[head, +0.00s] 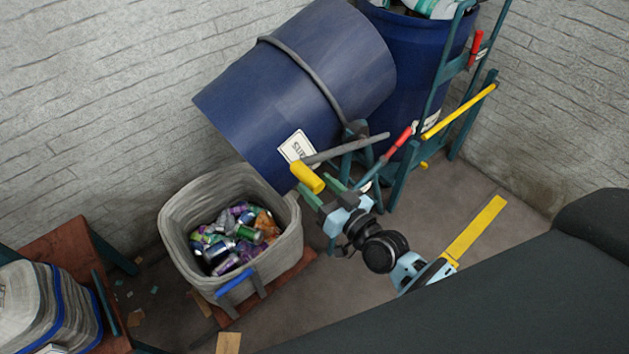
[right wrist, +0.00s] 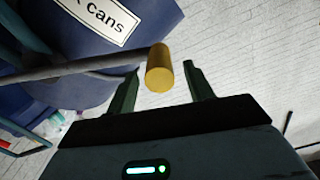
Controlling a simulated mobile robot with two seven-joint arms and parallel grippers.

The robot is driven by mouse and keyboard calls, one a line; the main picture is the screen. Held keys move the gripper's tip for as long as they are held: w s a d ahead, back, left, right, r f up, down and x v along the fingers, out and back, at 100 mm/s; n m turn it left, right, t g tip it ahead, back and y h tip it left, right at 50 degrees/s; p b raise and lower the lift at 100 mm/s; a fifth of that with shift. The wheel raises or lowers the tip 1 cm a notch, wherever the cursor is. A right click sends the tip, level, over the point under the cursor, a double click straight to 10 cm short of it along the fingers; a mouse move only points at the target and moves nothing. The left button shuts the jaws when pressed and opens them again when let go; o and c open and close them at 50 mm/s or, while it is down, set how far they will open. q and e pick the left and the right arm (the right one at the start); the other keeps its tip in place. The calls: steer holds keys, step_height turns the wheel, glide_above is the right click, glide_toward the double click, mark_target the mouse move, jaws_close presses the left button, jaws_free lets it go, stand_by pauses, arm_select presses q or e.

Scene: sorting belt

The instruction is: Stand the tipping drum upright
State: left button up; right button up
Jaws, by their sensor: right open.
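The blue tipping drum (head: 285,85) with a grey band is tilted in its frame, its lower left end hanging above a grey bin. Its white label (head: 297,147) reads "cans" in the right wrist view (right wrist: 100,18). A grey lever (head: 345,149) at the drum's pivot ends in a yellow handle (head: 307,177). My right gripper (head: 317,187) is open at this handle. In the right wrist view the yellow handle (right wrist: 159,68) sits between the two dark green fingertips, with gaps on both sides. My left gripper is not in view.
The grey bin (head: 172,225) holds several cans and stands on a reddish base below the drum. A second blue drum (head: 405,70) stands behind, with teal frame posts and a yellow bar (head: 460,110) at right. Another bin (head: 75,315) is at lower left. A brick wall closes the back.

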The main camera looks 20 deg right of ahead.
steer(key=shift+x, duration=0.95)
jaws_close()
